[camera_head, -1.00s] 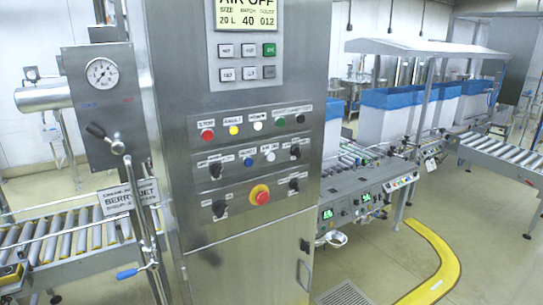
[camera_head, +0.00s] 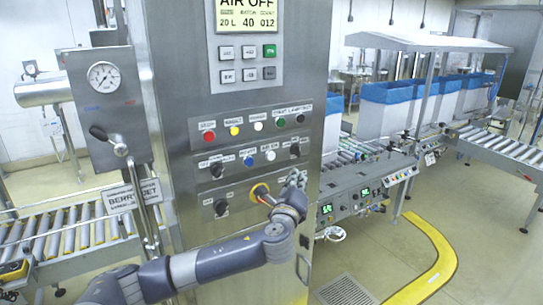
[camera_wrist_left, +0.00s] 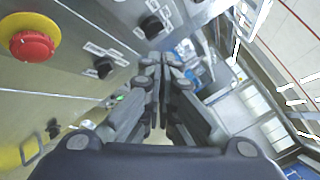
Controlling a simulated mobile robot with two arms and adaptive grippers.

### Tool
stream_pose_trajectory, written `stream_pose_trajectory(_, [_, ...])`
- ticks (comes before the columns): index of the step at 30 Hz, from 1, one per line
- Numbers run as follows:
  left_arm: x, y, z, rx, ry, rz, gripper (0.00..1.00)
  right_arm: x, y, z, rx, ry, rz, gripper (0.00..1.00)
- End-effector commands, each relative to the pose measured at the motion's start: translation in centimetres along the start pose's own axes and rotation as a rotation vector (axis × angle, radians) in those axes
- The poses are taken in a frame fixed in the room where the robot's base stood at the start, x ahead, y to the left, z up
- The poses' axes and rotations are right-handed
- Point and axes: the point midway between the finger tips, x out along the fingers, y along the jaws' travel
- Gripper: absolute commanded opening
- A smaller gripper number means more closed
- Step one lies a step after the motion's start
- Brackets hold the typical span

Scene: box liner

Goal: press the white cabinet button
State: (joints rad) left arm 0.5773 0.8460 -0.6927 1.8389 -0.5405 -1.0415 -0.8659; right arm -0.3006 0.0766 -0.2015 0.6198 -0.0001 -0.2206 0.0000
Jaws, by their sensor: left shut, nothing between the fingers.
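The steel control cabinet (camera_head: 240,85) fills the middle of the head view. A white button (camera_head: 258,126) sits in its upper button row, between a yellow one and a green one. A second white button (camera_head: 270,156) sits in the row below, right of a blue one. My left gripper (camera_head: 297,179) is in front of the cabinet's lower right, below both white buttons. Its fingers (camera_wrist_left: 165,62) are shut and empty in the wrist view. I cannot make out a white button in the wrist view. My right gripper is not in view.
The red emergency stop on its yellow ring (camera_wrist_left: 32,46) is left of the fingers and partly hidden by my arm in the head view. Black knobs (camera_wrist_left: 103,67) stick out nearby. A roller conveyor (camera_head: 75,235) is at left; a grey console (camera_head: 350,190) is at right.

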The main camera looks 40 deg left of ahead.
Motion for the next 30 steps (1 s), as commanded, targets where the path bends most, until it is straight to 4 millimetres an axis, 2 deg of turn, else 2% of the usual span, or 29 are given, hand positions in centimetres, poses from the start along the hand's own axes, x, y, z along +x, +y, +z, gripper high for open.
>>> stream_pose_trajectory(3, [-0.1, -0.5, 0.4, 0.011, -0.007, -0.01, 0.0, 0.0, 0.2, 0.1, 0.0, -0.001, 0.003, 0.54])
stream_pose_trajectory(14, [0.1, -0.3, 0.5, 0.01, -0.008, -0.008, 0.0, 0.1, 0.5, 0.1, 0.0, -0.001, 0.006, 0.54])
stream_pose_trajectory(30, [4.7, 3.1, 3.9, 0.01, -0.009, -0.007, 0.0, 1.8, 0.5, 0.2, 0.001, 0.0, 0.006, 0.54])
